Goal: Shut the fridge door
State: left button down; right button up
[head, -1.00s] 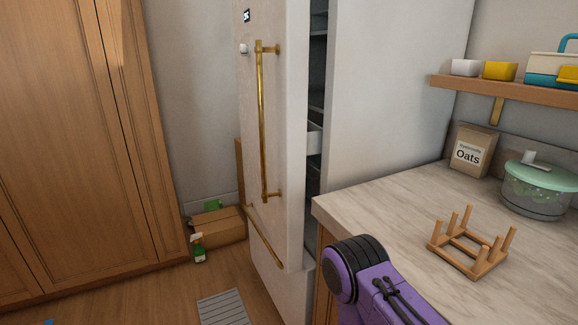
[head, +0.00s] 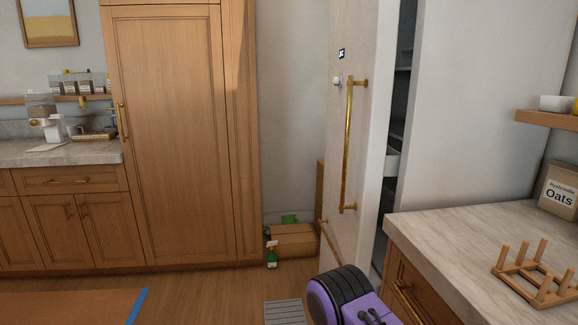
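The white fridge (head: 452,110) stands right of centre in the head view. Its door (head: 362,150) is partly open, with a dark gap between door and body where shelves and a white drawer (head: 392,160) show. The door has a long vertical brass handle (head: 348,145) and a small dark display near its top. A purple and black part of my arm shows at the bottom, in front of the counter and below the door, apart from the handle. Neither gripper is in view.
A marble counter (head: 450,235) with a wooden peg rack (head: 535,275) and an oats packet (head: 560,190) borders the fridge on the right. A cardboard box (head: 292,242) and a green spray bottle (head: 271,256) stand on the floor left of the door.

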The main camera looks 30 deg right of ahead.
aim_at(363, 34)
jog(key=u, duration=0.2)
jog(key=i, duration=1)
jog(key=z, duration=1.45)
